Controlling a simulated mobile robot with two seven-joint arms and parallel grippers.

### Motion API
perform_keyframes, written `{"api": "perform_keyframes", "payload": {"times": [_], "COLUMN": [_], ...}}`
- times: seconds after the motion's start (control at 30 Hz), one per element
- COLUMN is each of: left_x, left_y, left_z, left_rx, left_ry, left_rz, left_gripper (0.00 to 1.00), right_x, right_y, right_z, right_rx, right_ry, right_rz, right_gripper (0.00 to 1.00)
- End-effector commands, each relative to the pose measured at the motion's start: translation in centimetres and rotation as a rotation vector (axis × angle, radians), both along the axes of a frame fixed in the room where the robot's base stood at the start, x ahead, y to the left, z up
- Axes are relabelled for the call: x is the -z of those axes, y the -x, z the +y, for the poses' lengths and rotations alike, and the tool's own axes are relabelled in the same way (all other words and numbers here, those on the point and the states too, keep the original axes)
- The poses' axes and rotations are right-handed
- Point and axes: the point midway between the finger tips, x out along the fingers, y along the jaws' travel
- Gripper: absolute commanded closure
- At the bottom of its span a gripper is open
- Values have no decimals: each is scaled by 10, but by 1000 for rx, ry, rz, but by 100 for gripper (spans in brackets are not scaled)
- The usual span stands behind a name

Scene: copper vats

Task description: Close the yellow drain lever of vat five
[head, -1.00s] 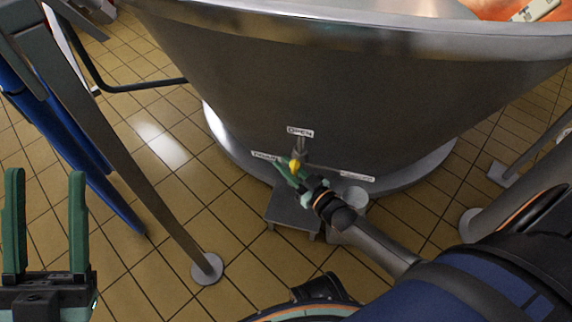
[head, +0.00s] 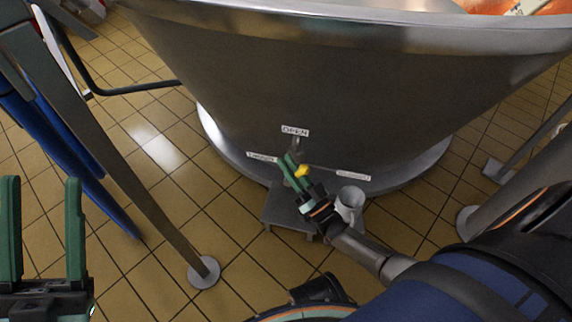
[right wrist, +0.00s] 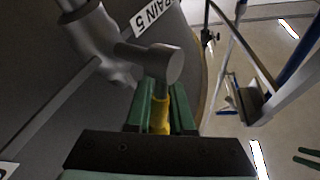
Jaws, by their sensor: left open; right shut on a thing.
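The yellow drain lever (head: 302,171) is low on the front of the big metal vat (head: 320,95), below a label reading OPEN (head: 295,131). My right gripper (head: 289,164) is shut on it. In the right wrist view the yellow grip (right wrist: 161,112) lies between the green fingers (right wrist: 161,98), beneath the round end of a grey metal valve (right wrist: 158,68). A label reading DRAIN 5 (right wrist: 151,16) is above that valve. The lever's exact angle is hard to tell in the head view. My left gripper (head: 42,182) is open and empty at the far left, away from the vat.
A low grey stand (head: 283,213) is on the tiled floor under the valve. A metal post with a round foot (head: 204,272) rises at the left, and another leg (head: 498,175) stands at the right.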

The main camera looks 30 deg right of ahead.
Motion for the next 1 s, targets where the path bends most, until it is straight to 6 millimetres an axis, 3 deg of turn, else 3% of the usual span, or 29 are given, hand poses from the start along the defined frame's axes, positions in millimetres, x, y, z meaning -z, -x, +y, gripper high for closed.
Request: {"api": "perform_keyframes", "payload": {"times": [0.87,0.9,1.0], "left_x": [0,0,0], "left_y": [0,0,0], "left_z": [0,0,0], "left_rx": [-1,-1,-1], "left_ry": [1,1,1], "left_rz": [0,0,0], "left_gripper": [48,48,48], "right_x": [1,1,1], "right_y": [5,5,5], "right_z": [-4,-4,-4], "right_rx": [0,0,0], "right_ry": [-99,-99,-99], "right_rz": [-89,-89,-89], "right_gripper": [100,77,66]}}
